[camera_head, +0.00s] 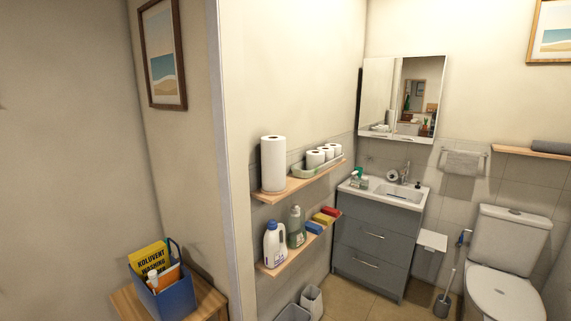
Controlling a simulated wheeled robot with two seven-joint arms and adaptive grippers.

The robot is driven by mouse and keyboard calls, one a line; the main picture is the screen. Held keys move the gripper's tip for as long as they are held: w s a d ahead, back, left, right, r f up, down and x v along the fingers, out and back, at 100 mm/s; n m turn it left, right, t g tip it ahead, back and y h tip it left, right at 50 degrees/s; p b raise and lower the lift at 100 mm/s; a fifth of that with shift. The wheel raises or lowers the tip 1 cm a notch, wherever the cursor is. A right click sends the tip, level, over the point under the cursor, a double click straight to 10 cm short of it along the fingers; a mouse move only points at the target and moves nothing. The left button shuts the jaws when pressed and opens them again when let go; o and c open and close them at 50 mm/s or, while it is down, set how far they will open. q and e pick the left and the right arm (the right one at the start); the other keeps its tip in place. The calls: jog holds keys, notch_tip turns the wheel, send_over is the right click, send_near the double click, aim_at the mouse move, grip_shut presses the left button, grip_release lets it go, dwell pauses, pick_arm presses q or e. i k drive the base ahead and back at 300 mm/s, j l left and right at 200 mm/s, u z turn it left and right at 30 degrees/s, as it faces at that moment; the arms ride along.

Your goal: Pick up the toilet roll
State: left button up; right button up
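Another white roll (392,176), with a dark core hole facing out, is at the back of the sink counter beside the faucet. A taller white paper roll (273,164) stands upright at the left end of the upper shelf. Neither of my grippers is in view.
A lower shelf (274,267) holds bottles (275,244) and colored sponges (324,218). A blue caddy (168,296) stands on a wooden stool (207,298). A wall edge (222,160) stands left of the shelves; the toilet (505,252) is at right.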

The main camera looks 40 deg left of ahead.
aim_at(314, 158)
jog(key=u, duration=1)
